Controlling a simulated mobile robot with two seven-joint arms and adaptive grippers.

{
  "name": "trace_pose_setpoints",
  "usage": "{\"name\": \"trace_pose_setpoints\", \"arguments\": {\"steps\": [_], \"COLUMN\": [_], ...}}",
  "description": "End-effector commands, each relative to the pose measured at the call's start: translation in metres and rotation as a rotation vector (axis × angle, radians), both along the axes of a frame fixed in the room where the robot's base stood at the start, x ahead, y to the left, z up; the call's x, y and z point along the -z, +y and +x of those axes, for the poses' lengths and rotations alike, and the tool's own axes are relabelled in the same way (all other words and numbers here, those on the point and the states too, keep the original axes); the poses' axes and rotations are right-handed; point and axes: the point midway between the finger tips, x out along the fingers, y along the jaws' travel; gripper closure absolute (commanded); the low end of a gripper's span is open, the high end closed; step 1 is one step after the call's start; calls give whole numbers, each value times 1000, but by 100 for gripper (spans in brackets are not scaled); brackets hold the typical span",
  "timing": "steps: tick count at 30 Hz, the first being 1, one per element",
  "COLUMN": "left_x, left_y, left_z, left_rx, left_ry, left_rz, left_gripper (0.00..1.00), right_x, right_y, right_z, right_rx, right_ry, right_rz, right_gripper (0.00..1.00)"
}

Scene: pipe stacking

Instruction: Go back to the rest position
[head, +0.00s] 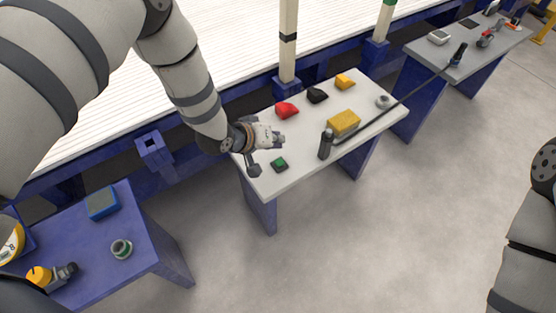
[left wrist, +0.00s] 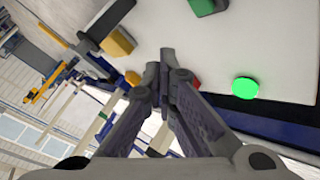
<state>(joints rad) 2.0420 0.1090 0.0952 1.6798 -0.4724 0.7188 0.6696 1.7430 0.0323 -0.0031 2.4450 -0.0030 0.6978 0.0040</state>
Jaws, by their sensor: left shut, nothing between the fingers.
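My left gripper (head: 275,140) is over the left end of the white-topped table (head: 285,185) in the head view. In the left wrist view its fingers (left wrist: 165,62) are together with nothing seen between them. A green and black item (head: 279,165) lies on the table just in front of it. My right gripper is not in view; only part of my right arm shows at the right edge of the head view.
A blue table (head: 165,245) stands at lower left. The grey floor (head: 400,230) is clear in front.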

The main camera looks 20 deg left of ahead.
Motion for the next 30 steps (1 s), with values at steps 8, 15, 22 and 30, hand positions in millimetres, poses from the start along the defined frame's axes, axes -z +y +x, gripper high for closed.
{"name": "trace_pose_setpoints", "arguments": {"steps": [8,15,22,30], "left_x": [-13,-13,33,26], "left_y": [0,0,14,54], "left_z": [0,0,-134,-371], "left_rx": [0,0,59,241], "left_ry": [0,0,257,713], "left_rz": [0,0,134,360], "left_gripper": [100,100,100,100], "right_x": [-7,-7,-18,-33], "right_y": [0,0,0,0], "right_z": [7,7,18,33], "right_rx": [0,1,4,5], "right_ry": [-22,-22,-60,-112], "right_rz": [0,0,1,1], "right_gripper": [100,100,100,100]}}
